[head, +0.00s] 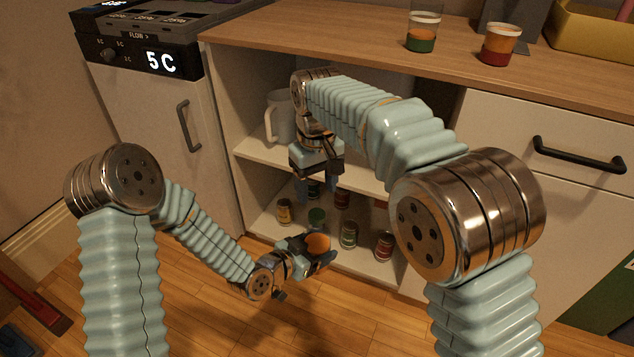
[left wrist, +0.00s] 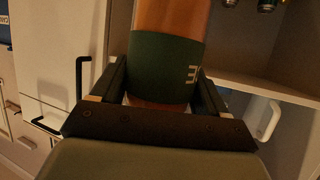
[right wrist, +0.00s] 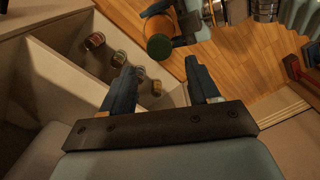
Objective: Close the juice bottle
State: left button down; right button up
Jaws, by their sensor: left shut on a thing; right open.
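The juice bottle (left wrist: 168,60), orange with a dark green band, sits between the fingers of my left gripper (head: 322,258), which is shut on it. In the head view the bottle (head: 317,243) shows orange, low in front of the open cabinet. In the right wrist view it shows a round dark green end (right wrist: 158,46) and an orange side; I cannot tell whether that end is a lid. My right gripper (head: 318,168) is open and empty, above and apart from the bottle. Its two fingers are spread in the right wrist view (right wrist: 161,82).
Small jars (head: 349,234) stand on the cabinet's lower shelf. A white mug (head: 280,116) is on the upper shelf (head: 262,153), close to my right arm. Two glasses (head: 499,44) stand on the counter (head: 370,40). Open wooden floor (head: 350,310) lies below my left gripper.

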aim_at(317, 213)
jog(key=n, duration=0.1)
jog(key=r+n, duration=0.1)
jog(key=shift+n, duration=0.3)
jog(key=shift+f, duration=0.1)
jog(key=shift+f, duration=4)
jog(key=c, duration=1.1)
jog(key=o, duration=1.2)
jog(key=shift+o, duration=0.2)
